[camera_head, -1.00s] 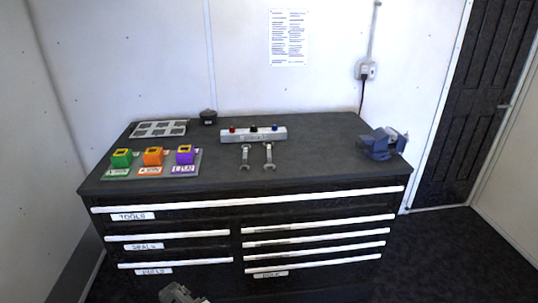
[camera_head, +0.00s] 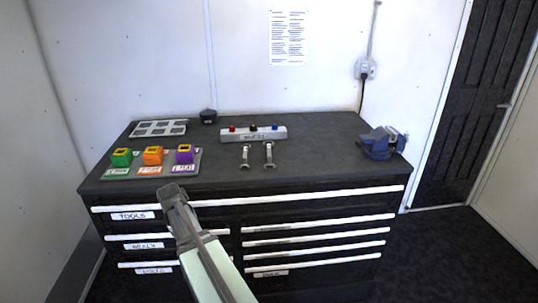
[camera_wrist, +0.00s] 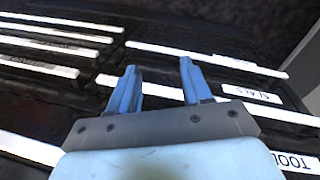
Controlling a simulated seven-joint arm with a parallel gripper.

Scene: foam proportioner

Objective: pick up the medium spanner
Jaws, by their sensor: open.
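Two spanners lie side by side on the dark bench top in front of a grey rack. The left spanner (camera_head: 245,156) looks slightly smaller than the right spanner (camera_head: 268,155); which of them is the medium one I cannot tell. My gripper (camera_head: 171,190) is in front of the cabinet's drawers, left of and lower than the spanners. In the wrist view my gripper (camera_wrist: 160,80) shows two blue fingers apart with nothing between them. The spanners are not in the wrist view.
The rack (camera_head: 254,135) has red, dark and blue knobs. A blue vise (camera_head: 377,145) is at right. Drawer handles (camera_head: 170,207) line the cabinet front.

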